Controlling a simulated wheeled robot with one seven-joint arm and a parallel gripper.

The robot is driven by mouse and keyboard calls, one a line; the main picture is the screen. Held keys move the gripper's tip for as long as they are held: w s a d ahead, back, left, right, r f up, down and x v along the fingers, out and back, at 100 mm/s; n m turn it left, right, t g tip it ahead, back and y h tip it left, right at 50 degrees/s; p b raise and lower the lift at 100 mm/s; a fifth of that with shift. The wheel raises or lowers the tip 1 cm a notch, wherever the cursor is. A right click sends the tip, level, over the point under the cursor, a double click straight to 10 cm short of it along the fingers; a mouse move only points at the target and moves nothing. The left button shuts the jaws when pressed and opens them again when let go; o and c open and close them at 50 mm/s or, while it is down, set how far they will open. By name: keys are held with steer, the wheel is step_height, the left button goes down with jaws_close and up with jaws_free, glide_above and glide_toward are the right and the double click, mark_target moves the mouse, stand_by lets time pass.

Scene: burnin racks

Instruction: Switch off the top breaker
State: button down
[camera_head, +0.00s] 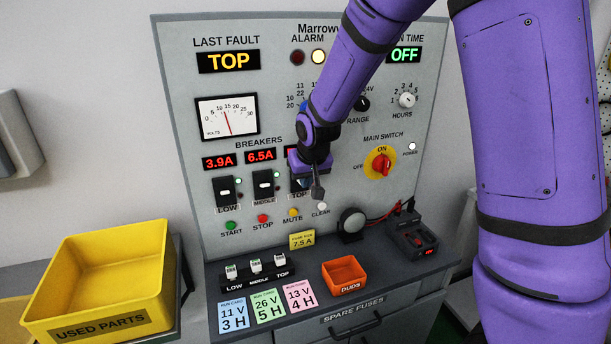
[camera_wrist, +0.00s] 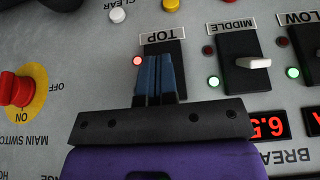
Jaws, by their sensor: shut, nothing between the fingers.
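My gripper (camera_head: 317,192) is in front of the right end of the breaker row, with its fingers shut and empty. In the wrist view, which is upside down, the blue fingers (camera_wrist: 154,78) lie across the top breaker (camera_wrist: 176,52) below its TOP label (camera_wrist: 161,37). They hide its lever, so its position and any contact cannot be told. A red lamp (camera_wrist: 137,60) glows beside the top breaker. The middle breaker (camera_wrist: 240,48) shows a white lever and a lit green lamp (camera_wrist: 213,81). The low breaker (camera_head: 225,191) is farther left, also with a green lamp.
The main switch (camera_head: 382,163) is right of my gripper and points to ON. Start, stop, mute and clear buttons (camera_head: 321,208) line up below the breakers. Fuses, cards and an orange duds bin (camera_head: 345,277) occupy the shelf. A yellow used parts bin (camera_head: 145,250) stands left.

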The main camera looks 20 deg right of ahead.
steer(key=shift+s+f, duration=0.25)
steer(key=shift+f, duration=0.35)
steer(key=shift+r, duration=0.15)
steer(key=shift+r, duration=0.65)
